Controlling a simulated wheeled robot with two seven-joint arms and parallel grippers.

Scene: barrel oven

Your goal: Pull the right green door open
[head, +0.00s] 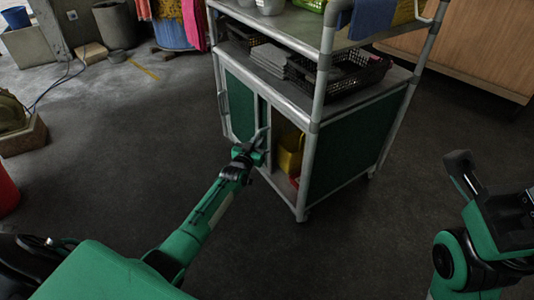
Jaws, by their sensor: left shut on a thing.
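A grey-framed cart (312,130) stands at the centre with green panels on its lower front. The left green door (239,106) covers the left part of the front. The right green door (262,112) shows only as a narrow green strip beside it. Right of the strip the front is open and shows a yellow thing (290,152) inside. My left gripper (264,137) is at the strip, shut on what looks like the right door's handle, which is mostly hidden by the fingers. My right gripper (475,180) is at the far right, away from the cart; its finger state is unclear.
A black basket (350,75) and stacked grey items (272,60) sit on the cart's upper shelf. A wooden cabinet (480,45) stands behind at the right. A red object (6,190) and a planter (22,135) are at the left. The dark floor before the cart is clear.

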